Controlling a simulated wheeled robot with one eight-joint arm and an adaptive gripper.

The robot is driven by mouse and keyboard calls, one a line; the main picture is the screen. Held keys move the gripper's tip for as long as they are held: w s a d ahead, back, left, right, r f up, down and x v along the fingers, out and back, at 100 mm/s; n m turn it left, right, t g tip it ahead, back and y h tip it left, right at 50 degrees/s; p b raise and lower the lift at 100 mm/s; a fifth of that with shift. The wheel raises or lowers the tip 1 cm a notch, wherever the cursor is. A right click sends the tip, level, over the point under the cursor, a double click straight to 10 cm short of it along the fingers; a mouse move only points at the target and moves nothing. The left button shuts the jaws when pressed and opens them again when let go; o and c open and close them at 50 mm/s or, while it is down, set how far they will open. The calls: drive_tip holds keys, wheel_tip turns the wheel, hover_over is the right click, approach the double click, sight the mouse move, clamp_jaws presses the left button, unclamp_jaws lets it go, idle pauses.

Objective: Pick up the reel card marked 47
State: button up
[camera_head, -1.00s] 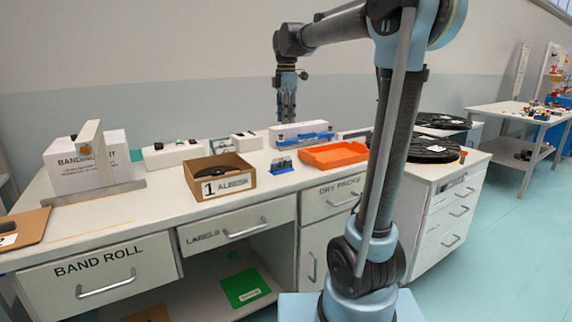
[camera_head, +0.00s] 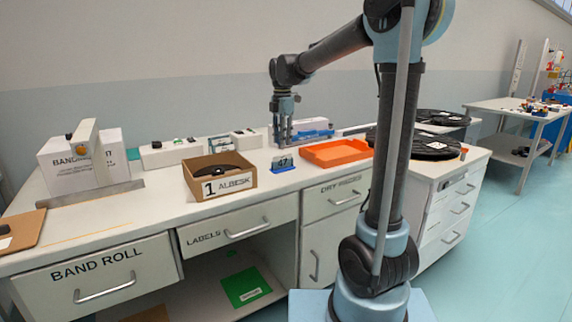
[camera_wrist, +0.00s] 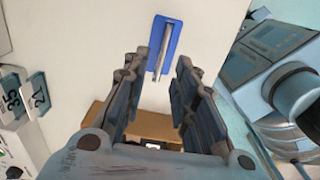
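The reel card marked 47 (camera_head: 285,161) stands upright in a small blue holder (camera_head: 283,170) on the bench, between the cardboard box and the orange tray. In the wrist view the blue holder (camera_wrist: 176,32) shows from above, with the thin card (camera_wrist: 164,54) seen nearly edge-on beyond my fingers. My gripper (camera_head: 283,144) points down above and just behind the card. In the wrist view my gripper (camera_wrist: 159,70) is open with nothing between its fingers. The card lies roughly in line with the finger gap, apart from both fingers.
A cardboard box labelled 1 ALBESK (camera_head: 228,190) stands left of the card. An orange tray (camera_head: 335,153) lies to its right. A white block with cards (camera_head: 243,144) stands behind; cards reading 35 (camera_wrist: 13,103) and 21 (camera_wrist: 41,101) show at left in the wrist view.

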drive_tip(key=shift+s+f, duration=0.15)
drive_tip(key=shift+f, duration=3.05)
clamp_jaws()
